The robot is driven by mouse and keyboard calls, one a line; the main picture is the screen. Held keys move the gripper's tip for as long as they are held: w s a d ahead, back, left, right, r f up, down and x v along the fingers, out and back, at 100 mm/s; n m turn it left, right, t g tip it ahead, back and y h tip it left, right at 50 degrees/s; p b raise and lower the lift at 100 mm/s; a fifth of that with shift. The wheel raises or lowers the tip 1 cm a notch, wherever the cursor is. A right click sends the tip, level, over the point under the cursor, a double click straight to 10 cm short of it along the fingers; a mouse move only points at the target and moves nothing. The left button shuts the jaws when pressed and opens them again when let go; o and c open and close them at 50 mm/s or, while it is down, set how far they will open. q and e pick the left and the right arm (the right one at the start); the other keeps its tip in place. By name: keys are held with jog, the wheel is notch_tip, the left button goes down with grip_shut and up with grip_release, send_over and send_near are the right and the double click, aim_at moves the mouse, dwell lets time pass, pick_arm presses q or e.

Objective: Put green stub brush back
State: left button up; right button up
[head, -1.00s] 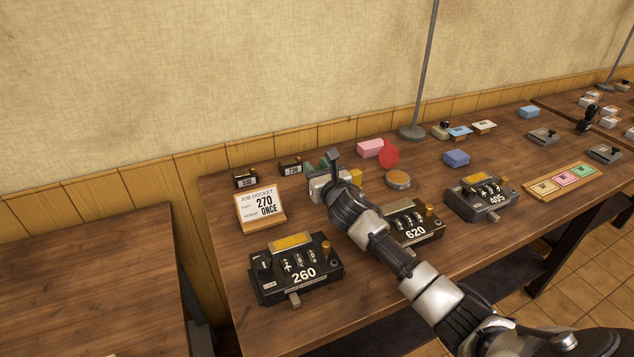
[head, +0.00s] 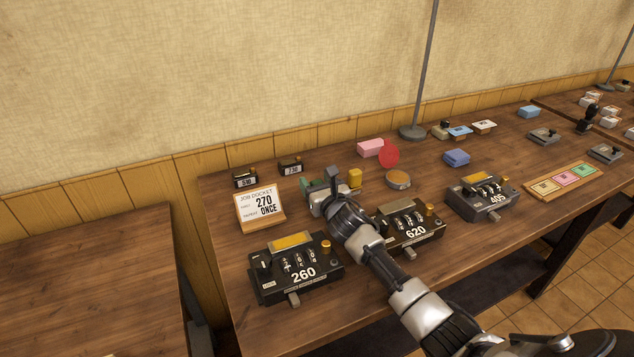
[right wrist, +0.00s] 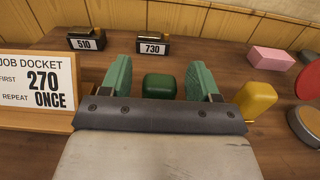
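The green stub brush (right wrist: 160,87) shows in the right wrist view as a small dark green block with rounded corners, between the two finger pads. My right gripper (right wrist: 161,80) is open, with one green pad on each side of the block and a gap showing on both sides. In the head view the right gripper (head: 320,180) is low over the table, behind the counter marked 260, and it largely hides the brush. I cannot tell how far the fingertips reach down around it. My left gripper is not in view.
A yellow block (right wrist: 256,100) stands close to the right finger. The job docket (head: 261,206) stands to the left. Small boxes marked 510 (right wrist: 86,42) and 730 (right wrist: 152,46) are behind. Counters marked 260 (head: 296,270) and 620 (head: 410,228) are in front.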

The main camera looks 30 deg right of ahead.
jog(key=shift+r, duration=0.1)
jog(key=shift+r, duration=0.1)
jog(key=s, duration=1)
jog(key=shift+s+a, duration=0.25)
jog(key=shift+s, duration=0.75)
